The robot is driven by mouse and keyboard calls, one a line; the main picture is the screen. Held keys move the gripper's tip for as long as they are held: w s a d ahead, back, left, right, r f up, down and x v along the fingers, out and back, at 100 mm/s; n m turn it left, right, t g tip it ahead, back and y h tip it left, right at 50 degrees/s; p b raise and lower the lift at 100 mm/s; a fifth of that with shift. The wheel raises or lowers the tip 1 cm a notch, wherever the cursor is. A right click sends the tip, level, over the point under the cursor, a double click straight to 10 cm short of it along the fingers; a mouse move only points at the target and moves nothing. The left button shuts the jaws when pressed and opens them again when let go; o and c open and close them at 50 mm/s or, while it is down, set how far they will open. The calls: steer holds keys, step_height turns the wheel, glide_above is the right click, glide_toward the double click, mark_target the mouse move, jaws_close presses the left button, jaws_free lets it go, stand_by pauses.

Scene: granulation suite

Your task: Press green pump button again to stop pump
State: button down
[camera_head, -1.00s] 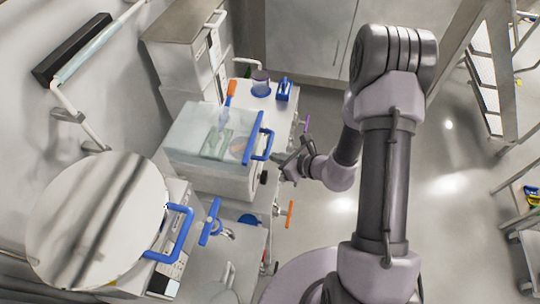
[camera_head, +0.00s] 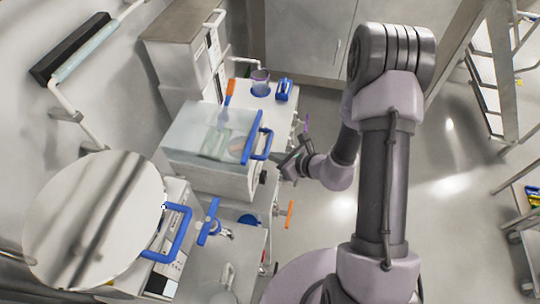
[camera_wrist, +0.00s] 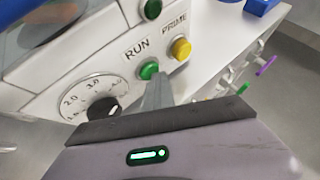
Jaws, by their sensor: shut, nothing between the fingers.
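The green pump button (camera_wrist: 149,70), labelled RUN, is on the white front panel of the pump in the wrist view. My gripper (camera_wrist: 158,88) is shut and empty. Its tip shows just below and right of the green button, very close to it; I cannot tell whether they touch. In the head view my gripper (camera_head: 278,157) is at the front face of the white pump housing (camera_head: 222,182), below its blue handle. The green button is not visible in the head view.
A yellow PRIME button (camera_wrist: 181,48) sits right of the green one. A numbered dial (camera_wrist: 93,98) is at lower left. A small green light (camera_wrist: 152,9) shows above. An orange-handled valve (camera_head: 290,214) and a blue handle (camera_head: 181,232) stand nearby.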

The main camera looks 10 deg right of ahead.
steer(key=d, duration=0.1)
steer(key=s+d, duration=0.1)
steer(key=d, duration=0.1)
steer(key=s+d, duration=0.1)
steer(key=d, duration=0.1)
steer(key=shift+s+d, duration=0.1)
steer(key=shift+d, duration=0.1)
stand_by(0.3)
